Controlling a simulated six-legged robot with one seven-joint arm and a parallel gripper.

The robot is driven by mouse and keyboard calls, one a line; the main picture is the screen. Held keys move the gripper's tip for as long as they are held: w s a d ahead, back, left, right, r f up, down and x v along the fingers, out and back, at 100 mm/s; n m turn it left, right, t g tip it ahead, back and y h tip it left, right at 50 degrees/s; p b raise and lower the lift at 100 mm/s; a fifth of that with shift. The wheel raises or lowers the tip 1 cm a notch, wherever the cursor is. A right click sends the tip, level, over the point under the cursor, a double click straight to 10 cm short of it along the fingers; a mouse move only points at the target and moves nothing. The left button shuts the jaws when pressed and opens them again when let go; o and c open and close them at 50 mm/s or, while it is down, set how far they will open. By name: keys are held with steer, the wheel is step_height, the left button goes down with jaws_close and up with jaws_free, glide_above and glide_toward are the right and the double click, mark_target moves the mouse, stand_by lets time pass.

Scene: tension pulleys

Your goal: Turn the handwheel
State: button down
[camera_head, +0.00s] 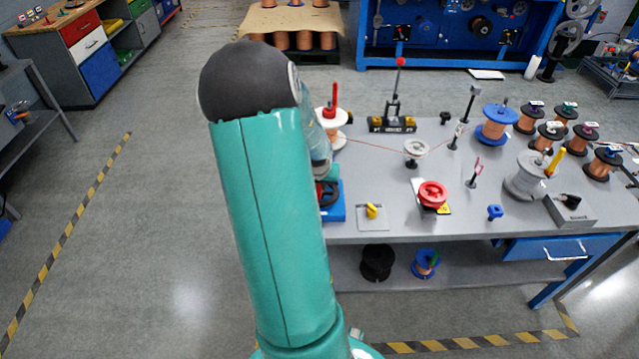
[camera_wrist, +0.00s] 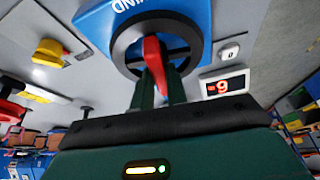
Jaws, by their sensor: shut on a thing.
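The handwheel (camera_wrist: 119,55) is a dark ring with spokes on a blue housing (camera_wrist: 197,14) with white lettering. It shows in the wrist view at the top middle. A red grip (camera_wrist: 152,52) stands on the wheel. My gripper (camera_wrist: 161,80) has its dark green fingers on either side of the red grip and is shut on it. In the head view, the handwheel (camera_head: 327,193) and its blue housing (camera_head: 333,213) are at the left end of the grey bench, partly hidden by my arm. My gripper is hidden there.
A small display (camera_wrist: 224,85) beside the housing shows red characters, seemingly "-9". A yellow knob (camera_wrist: 48,52) is on the other side. The bench (camera_head: 390,185) also carries a red knob (camera_head: 432,193), a white pulley (camera_head: 416,148) and several spools. Floor left of my arm is clear.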

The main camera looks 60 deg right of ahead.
steer(key=shift+w, duration=0.1)
steer(key=shift+m+g, duration=0.3)
steer(key=shift+m, duration=0.5)
steer(key=c, duration=1.4)
jaws_free()
steer(key=v, duration=1.4)
